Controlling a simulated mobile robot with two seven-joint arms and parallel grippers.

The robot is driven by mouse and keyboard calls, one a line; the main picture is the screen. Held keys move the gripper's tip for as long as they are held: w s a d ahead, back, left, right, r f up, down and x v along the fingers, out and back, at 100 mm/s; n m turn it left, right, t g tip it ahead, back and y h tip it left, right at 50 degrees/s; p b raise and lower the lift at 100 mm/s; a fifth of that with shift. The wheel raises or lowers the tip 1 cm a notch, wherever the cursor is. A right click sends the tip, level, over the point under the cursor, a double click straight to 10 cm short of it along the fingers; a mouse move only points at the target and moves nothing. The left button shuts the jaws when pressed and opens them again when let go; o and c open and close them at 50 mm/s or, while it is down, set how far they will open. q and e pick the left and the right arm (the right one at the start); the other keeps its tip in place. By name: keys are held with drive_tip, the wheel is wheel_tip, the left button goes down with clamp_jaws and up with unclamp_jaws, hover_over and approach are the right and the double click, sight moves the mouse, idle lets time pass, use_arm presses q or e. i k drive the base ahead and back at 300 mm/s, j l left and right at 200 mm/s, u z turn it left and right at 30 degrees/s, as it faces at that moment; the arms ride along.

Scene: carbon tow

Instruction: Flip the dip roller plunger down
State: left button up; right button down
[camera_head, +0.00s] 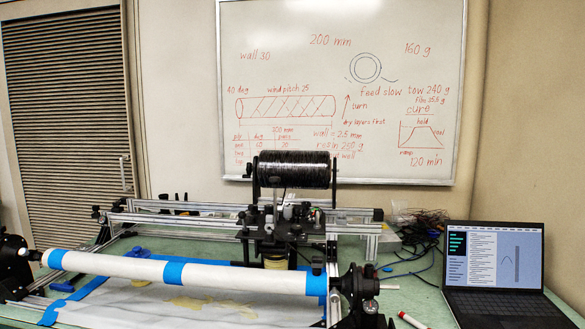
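A winding machine stands on a green table. Its carriage (282,222) sits mid-frame on an aluminium rail (350,228), under a spool of black carbon tow (293,170). Small black and pale parts crowd the carriage. The dip roller plunger is too small to pick out among them, so I cannot tell whether it is up or down. A white tube (120,266) with blue tape bands lies across the front, between dark end mounts. Neither of my grippers shows in the head view.
An open laptop (495,265) stands at the right. Tangled dark cables (420,222) lie behind it. A red-and-white marker (411,320) lies at the front edge. A stained sheet (190,305) is under the tube. A whiteboard (270,60) hangs behind.

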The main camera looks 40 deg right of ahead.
sight(274, 180)
drive_tip(key=k+l, duration=0.35)
drive_tip(key=l, duration=0.15)
drive_tip(key=k+l, duration=0.3)
drive_tip(key=l, duration=0.2)
